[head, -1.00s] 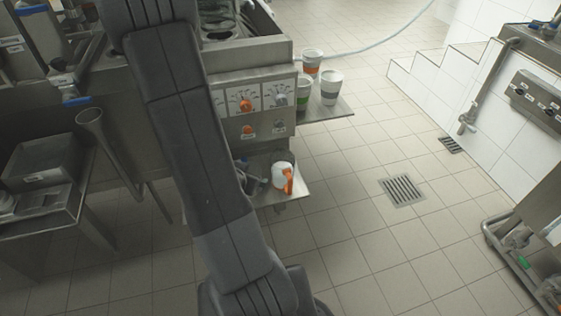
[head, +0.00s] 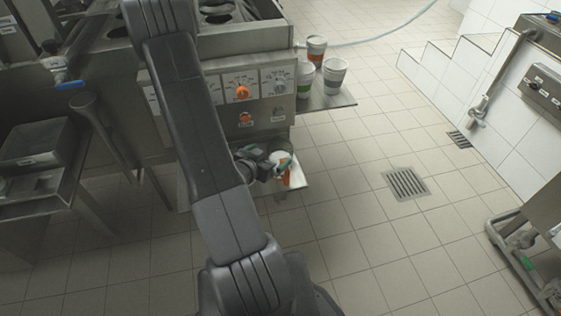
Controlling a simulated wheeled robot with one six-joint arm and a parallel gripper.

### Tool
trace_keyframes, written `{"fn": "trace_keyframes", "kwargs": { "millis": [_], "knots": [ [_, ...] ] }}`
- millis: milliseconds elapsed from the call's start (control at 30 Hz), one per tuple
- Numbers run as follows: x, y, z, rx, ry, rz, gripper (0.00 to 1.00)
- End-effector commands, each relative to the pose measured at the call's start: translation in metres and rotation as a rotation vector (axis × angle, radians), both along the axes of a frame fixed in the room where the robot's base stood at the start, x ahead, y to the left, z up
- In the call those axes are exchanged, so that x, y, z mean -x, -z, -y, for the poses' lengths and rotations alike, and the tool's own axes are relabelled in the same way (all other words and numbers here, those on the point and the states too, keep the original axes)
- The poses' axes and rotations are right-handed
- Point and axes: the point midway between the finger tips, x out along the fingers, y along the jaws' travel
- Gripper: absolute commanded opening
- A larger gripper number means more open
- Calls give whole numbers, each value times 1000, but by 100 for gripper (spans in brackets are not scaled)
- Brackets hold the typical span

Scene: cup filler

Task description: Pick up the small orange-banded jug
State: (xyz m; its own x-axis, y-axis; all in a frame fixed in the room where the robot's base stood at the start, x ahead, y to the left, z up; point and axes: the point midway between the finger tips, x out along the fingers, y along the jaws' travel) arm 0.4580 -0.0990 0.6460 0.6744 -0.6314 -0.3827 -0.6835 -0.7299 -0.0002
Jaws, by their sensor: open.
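A small white jug with orange on its side and handle (head: 286,178) stands on the low metal shelf (head: 298,182) under the control panel. My gripper (head: 275,163) is at the jug, its jaws open. The dark fingers reach from the left over the jug's upper part and hide much of it. I cannot tell from here whether they touch it.
On the higher side shelf (head: 335,100) stand an orange-banded cup (head: 316,52), a green-banded cup (head: 305,82) and a grey-banded cup (head: 334,77). The control panel (head: 257,90) with knobs rises just above the low shelf. The tiled floor to the right is clear around a drain (head: 405,184).

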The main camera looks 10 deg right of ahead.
Motion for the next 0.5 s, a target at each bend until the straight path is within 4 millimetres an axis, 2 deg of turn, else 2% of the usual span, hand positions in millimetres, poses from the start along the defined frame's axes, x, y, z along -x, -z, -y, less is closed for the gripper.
{"fn": "trace_keyframes", "kwargs": {
  "millis": [267,500],
  "knots": [
    [-13,7,13,0,0,0,100],
    [-31,18,36,1,2,-1,100]
  ]
}}
